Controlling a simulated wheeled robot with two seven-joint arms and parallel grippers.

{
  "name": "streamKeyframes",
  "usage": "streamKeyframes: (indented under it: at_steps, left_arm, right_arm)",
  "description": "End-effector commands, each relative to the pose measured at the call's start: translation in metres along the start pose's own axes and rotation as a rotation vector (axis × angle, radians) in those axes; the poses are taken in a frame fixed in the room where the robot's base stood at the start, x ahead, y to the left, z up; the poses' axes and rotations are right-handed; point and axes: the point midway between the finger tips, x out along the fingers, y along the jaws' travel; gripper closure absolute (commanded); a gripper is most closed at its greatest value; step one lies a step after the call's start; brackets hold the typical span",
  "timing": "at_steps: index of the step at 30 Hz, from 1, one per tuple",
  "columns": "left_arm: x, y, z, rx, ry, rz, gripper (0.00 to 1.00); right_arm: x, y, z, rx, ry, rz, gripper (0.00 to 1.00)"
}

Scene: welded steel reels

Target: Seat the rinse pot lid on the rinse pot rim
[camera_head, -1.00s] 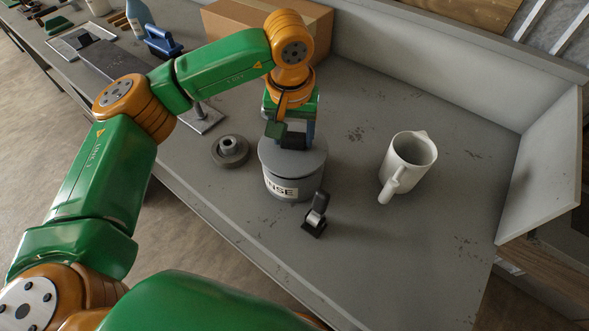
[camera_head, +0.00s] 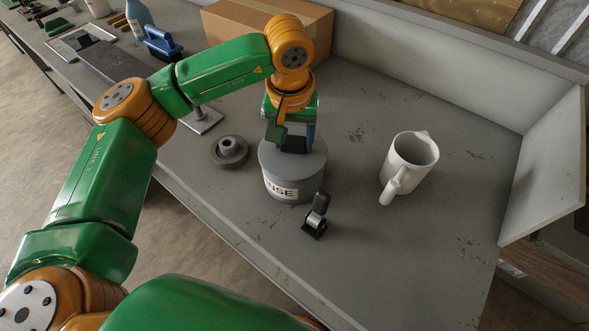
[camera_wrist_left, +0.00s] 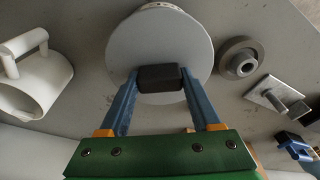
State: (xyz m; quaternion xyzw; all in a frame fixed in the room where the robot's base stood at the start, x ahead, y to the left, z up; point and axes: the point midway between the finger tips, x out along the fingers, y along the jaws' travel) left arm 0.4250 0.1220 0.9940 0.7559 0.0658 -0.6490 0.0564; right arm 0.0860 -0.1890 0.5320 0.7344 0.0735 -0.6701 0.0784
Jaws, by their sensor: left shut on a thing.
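The rinse pot (camera_head: 296,187) is a grey cylinder with a white label partly reading "NSE", standing upright on the bench. The rinse pot lid (camera_head: 311,164) is a flat grey disc with a dark block-shaped handle. It lies over the pot's top; whether it is fully down on the rim I cannot tell. My left gripper (camera_head: 294,145) is above the lid, shut on its handle. In the left wrist view the lid (camera_wrist_left: 160,42) fills the upper middle, its handle (camera_wrist_left: 160,78) between the blue fingers. A little of the pot shows past the lid's far edge. My right gripper is out of view.
A white mug (camera_head: 408,163) stands right of the pot. A small black clamp-like piece (camera_head: 316,218) is close in front. A grey round flanged part (camera_head: 230,151) sits to the left. A cardboard box (camera_head: 240,28) is behind. Bench right of the mug is clear.

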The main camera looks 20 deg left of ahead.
Motion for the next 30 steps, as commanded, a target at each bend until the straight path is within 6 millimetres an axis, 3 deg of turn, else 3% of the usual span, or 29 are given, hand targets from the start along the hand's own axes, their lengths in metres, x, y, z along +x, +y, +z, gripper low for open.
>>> streamKeyframes:
  at_steps: [30]
  left_arm:
    - [0.0083, 0.0001, 0.0011, 0.0, 0.001, 0.0, 1.0]
  right_arm:
    - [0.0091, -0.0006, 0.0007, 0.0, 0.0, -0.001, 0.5]
